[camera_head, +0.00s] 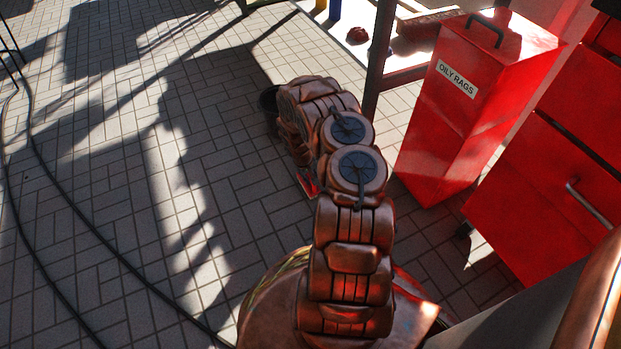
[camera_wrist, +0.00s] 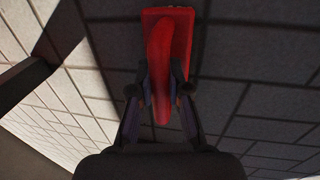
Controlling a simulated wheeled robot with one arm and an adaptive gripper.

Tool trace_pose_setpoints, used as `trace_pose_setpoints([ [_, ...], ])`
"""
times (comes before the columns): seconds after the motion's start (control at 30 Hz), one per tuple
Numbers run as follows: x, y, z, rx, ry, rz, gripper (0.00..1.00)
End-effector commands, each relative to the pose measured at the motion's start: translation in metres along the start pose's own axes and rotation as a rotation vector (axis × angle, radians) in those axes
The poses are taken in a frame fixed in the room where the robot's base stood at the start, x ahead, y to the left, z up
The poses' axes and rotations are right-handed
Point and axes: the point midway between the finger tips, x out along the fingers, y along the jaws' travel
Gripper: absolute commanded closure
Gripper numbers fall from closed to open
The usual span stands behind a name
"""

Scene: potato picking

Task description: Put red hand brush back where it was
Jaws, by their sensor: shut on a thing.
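In the wrist view, my gripper (camera_wrist: 160,92) is shut on the red hand brush (camera_wrist: 162,40). The brush lies lengthwise between the two fingers and reaches past them toward the top of the picture. Behind it is only tiled floor; how far above the floor it is, I cannot tell. In the head view, a small red piece (camera_head: 307,184) shows beside my arm, low over the floor, and looks like part of the brush. My gripper is hidden behind my arm there.
A red bin labelled "OILY RAGS" (camera_head: 470,110) stands right of my arm. A red cabinet (camera_head: 545,190) stands farther right. A dark-legged table (camera_head: 378,62) holding several items is at the back. Black cables (camera_head: 100,255) cross the floor at left, which is otherwise clear.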

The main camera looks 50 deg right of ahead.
Motion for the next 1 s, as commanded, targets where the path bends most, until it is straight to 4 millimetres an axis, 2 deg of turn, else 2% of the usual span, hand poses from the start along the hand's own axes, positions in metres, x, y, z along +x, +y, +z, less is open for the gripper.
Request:
trace_pose_setpoints([
  [0.17, 0.003, -0.001, 0.000, -0.001, 0.000, 0.000, 1.00],
  [0.2, 0.003, -0.001, 0.000, -0.001, 0.000, 0.000, 0.83],
  [0.43, 0.002, -0.001, 0.000, -0.001, 0.000, 0.000, 0.59],
  [0.83, -0.002, 0.001, 0.000, 0.000, 0.000, 0.000, 0.59],
  [1.0, -0.029, 0.001, -0.001, -0.002, 0.001, 0.001, 0.59],
])
